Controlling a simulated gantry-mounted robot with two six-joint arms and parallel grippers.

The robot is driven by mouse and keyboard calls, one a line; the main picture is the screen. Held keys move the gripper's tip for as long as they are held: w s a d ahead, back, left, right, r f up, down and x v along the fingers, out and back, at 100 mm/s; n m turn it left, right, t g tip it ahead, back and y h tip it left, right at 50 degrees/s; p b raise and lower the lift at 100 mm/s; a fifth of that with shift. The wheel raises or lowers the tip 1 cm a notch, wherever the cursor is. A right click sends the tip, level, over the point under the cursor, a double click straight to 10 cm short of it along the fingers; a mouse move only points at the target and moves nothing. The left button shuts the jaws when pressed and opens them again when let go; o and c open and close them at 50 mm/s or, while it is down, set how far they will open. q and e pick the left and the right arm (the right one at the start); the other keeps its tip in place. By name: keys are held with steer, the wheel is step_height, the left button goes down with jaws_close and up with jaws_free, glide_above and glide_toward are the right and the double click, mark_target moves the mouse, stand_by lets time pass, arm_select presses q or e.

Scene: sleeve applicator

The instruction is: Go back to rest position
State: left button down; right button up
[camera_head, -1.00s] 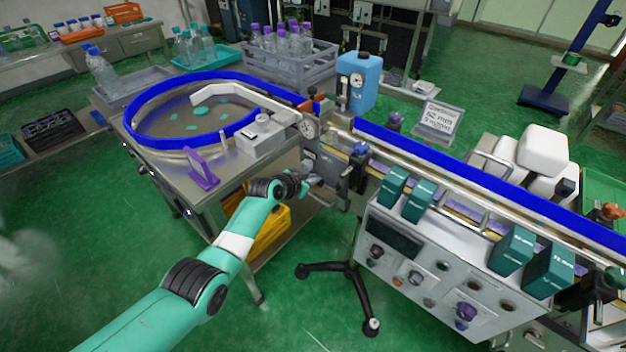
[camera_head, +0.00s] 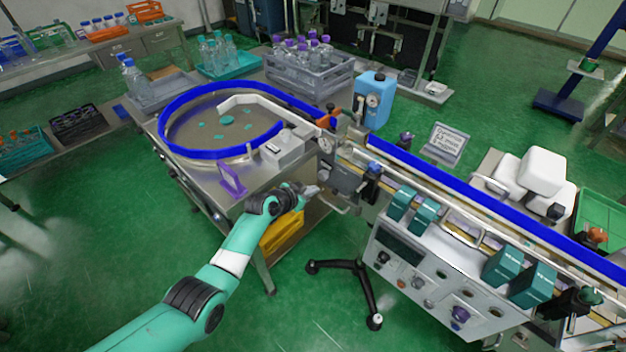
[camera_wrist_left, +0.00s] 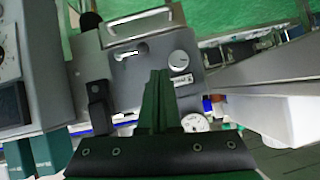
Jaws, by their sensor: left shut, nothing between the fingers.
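My left arm comes in from the lower left in the head view. Its gripper (camera_head: 312,191) is small there, near the front of the machine's grey metal box, below the gauge. In the left wrist view the gripper (camera_wrist_left: 157,75) has its two dark green fingers together, with nothing between them. Beyond the fingertips is a grey panel (camera_wrist_left: 140,62) with a slot and a round knob (camera_wrist_left: 180,59). I cannot tell whether the fingertips touch it. My right gripper is not in either view.
The round feeding table (camera_head: 165,152) with a blue rim stands behind the arm. The conveyor (camera_head: 480,200) runs right, above a control box (camera_head: 440,290). A black stand leg (camera_head: 365,290) is on the floor. A purple bracket (camera_head: 232,182) stands at the table's edge. Green floor is open in front.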

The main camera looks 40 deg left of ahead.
arm_select(q)
steer(key=shift+s+a+r, duration=0.1)
steer(key=shift+s+r, duration=0.25)
steer(key=shift+s, duration=0.2)
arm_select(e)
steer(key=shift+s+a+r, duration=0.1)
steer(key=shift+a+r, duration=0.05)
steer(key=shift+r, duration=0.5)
arm_select(q)
steer(key=shift+w, duration=0.1)
